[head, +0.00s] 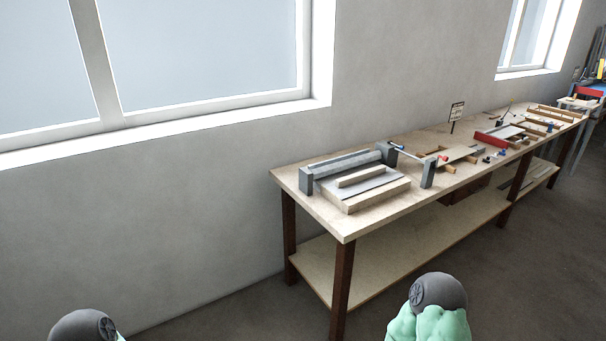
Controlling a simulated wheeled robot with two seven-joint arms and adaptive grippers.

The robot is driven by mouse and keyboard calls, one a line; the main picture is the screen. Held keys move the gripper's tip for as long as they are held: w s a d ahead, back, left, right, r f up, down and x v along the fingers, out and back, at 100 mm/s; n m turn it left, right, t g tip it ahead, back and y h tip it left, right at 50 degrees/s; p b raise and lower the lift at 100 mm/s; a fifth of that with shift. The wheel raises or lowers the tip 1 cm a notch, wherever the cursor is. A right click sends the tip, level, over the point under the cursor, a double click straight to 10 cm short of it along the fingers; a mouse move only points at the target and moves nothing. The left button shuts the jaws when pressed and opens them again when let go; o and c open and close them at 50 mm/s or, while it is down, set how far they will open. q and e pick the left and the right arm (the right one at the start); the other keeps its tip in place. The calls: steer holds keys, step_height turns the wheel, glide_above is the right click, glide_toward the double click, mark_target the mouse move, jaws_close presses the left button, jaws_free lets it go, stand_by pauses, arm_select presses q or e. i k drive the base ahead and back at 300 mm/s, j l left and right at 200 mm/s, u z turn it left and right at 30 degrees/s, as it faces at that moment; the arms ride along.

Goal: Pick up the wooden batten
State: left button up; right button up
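A pale wooden batten (361,177) lies on top of a flat grey-topped wooden block (364,194) near the close left end of the long workbench (345,226). A grey metal frame with a roller-like bar (345,166) stands just behind the block. Neither of my grippers is in view; only rounded grey and mint-green parts of my arms show at the bottom edge, well short of the bench.
The bench runs away to the right with a red-edged tray (489,139), a small sign (456,113) and loose wooden pieces on it. A lower shelf (400,242) spans beneath. A wall with windows stands behind. The floor (230,325) before the bench is clear.

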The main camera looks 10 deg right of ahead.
mark_target(354, 178)
steer(key=i+l+u, duration=0.2)
steer(key=l+u, duration=0.2)
steer(key=i+l+u, duration=0.1)
steer(key=l+u, duration=0.7)
steer(key=l, duration=0.2)
steer(key=l+u, duration=0.4)
steer(key=l, duration=0.1)
